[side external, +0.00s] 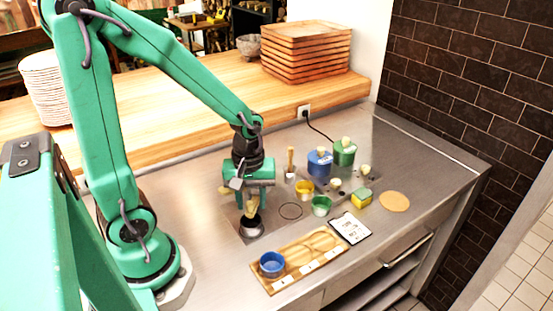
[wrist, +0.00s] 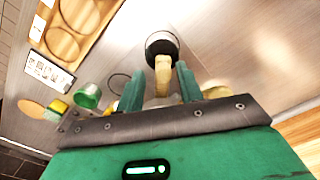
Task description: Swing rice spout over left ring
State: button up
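My gripper (side external: 252,203) points down over a small round dark-rimmed, pale cup-like piece (side external: 251,227) on a metal plate. A tan upright handle (side external: 251,208) rises from it between my fingers. In the wrist view the handle (wrist: 162,76) stands between my gripper's fingers (wrist: 160,82), with gaps visible on both sides. I cannot tell for certain which part is the rice spout. A wooden board (side external: 296,268) with ring outlines lies to the right and in front. A blue bowl (side external: 272,264) sits at its left end, hiding any ring there; another ring outline (side external: 319,242) is bare.
A white card (side external: 350,228), a green cup (side external: 321,206), a yellow cup (side external: 304,188), a blue canister (side external: 319,165), a green canister (side external: 344,153) and a yellow-green sponge (side external: 361,199) stand right of my gripper. A tan blob (side external: 225,190) shows just left of it.

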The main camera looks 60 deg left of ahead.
jog(key=shift+r, duration=2.7)
jog(key=shift+d+r+m, duration=0.1)
jog(key=shift+r+m, duration=0.3)
jog(key=shift+r, duration=0.1)
jog(key=s+d+r+m+t, duration=0.2)
jog(key=r+m+t, duration=0.3)
jog(key=r+m, duration=0.5)
jog(key=shift+s+m+t, duration=0.3)
jog(key=shift+s+m, duration=0.3)
jog(key=shift+s, duration=0.1)
